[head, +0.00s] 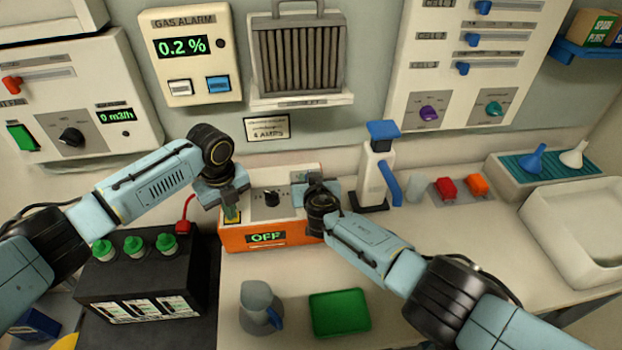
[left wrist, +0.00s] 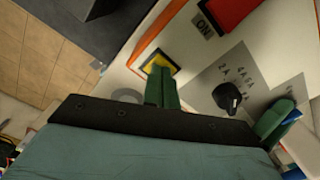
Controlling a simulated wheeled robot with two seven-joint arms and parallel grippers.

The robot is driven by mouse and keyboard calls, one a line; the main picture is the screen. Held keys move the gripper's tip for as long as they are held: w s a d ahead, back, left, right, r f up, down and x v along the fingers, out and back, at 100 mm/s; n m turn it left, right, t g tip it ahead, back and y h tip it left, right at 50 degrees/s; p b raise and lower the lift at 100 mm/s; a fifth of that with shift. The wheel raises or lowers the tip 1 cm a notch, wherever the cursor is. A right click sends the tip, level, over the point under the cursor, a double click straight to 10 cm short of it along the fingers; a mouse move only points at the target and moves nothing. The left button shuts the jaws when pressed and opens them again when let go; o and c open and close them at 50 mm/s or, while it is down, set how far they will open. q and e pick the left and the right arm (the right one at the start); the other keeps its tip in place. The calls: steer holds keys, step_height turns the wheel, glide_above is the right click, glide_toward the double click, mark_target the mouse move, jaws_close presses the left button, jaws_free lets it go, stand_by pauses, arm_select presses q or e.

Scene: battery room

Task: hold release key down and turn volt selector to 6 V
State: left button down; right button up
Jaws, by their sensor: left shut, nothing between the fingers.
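The charger (head: 262,236) is an orange and white box with an "OFF" display. My left gripper (head: 231,208) is shut and empty, pointing down at its left end. In the left wrist view, its green fingertips (left wrist: 160,72) are over a yellow key (left wrist: 163,60) with a dark surround, probably the release key. Contact with it cannot be told. A black knob (head: 271,197) with amp marks stands on a grey plate; it also shows in the left wrist view (left wrist: 227,97). My right gripper (head: 316,182) is at the charger's right end, hiding that part. I cannot make out the volt selector.
A black battery (head: 140,275) with green caps and a red clamp (head: 184,226) stands at left. A blue-handled bottle (head: 376,172) stands right of the charger. A jug (head: 258,303) and a green tray (head: 340,312) lie in front. The counter between charger and jug is clear.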

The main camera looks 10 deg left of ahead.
steer(key=shift+f, duration=0.1)
steer(key=shift+d+n+g+y, duration=0.2)
steer(key=shift+n+g+y, duration=0.2)
steer(key=shift+n+y, duration=0.4)
steer(key=shift+n+g+y, duration=0.6)
steer(key=shift+n+y, duration=0.4)
steer(key=shift+f+n+g+y, duration=0.1)
steer(key=shift+n+g+y, duration=0.5)
steer(key=shift+n+y, duration=0.3)
steer(key=shift+d+n+g+y, duration=0.1)
steer(key=shift+n+g+y, duration=0.2)
